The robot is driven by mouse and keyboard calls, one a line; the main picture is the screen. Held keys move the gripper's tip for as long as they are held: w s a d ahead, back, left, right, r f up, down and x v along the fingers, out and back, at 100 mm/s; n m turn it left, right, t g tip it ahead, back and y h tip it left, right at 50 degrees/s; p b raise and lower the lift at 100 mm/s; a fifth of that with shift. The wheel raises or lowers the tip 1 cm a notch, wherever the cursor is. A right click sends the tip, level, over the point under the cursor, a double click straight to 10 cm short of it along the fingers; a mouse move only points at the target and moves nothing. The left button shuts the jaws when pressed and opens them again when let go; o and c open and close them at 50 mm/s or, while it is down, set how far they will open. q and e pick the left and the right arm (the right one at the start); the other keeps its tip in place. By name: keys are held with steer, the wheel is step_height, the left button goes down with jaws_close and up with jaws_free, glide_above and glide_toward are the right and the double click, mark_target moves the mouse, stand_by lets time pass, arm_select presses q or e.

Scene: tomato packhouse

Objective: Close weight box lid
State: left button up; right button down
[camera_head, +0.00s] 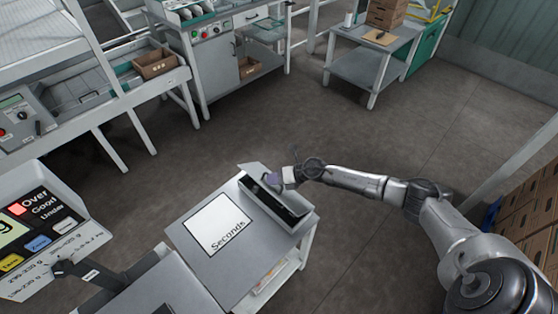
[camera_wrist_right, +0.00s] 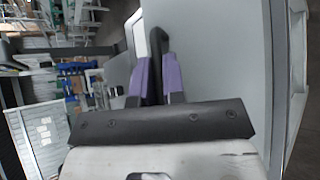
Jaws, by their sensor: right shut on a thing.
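The weight box (camera_head: 283,212) is a long grey box with a dark, slot-like upper part at the right end of the grey table. A pale grey flap, seemingly its lid (camera_head: 250,170), stands tilted along its far side. My right gripper (camera_head: 275,179) reaches in from the right to this far side. In the right wrist view, its purple fingers (camera_wrist_right: 158,76) are shut on a black bar handle (camera_wrist_right: 158,40) beside a broad grey panel (camera_wrist_right: 215,60). The fingers hide part of the handle, and I cannot tell the lid's exact angle. My left gripper is out of view.
A white "Seconds" mat (camera_head: 215,225) lies bare on the table (camera_head: 185,238) left of the box. A scale display (camera_head: 35,235) stands at the lower left. Brown cartons (camera_head: 525,215) are stacked at the right edge. The floor (camera_head: 330,120) beyond the table is clear.

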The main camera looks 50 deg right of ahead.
mark_target(270, 188)
steer(key=a+h+p, duration=0.1)
steer(key=p, duration=0.1)
steer(key=a+n+p, duration=0.1)
steer(key=shift+w+f+g+h+p, duration=0.1)
steer(key=shift+f+g+h+p, duration=0.2)
steer(key=shift+f+h+p, duration=0.1)
steer(key=shift+a+f+p, duration=0.6)
steer(key=shift+f+p, duration=0.05)
steer(key=shift+f, duration=0.3)
steer(key=shift+a+f, duration=0.45)
steer(key=shift+f, duration=0.4)
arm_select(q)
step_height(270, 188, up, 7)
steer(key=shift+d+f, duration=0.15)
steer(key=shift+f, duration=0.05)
arm_select(e)
steer(key=shift+f, duration=0.25)
steer(key=c, duration=1.5)
jaws_free()
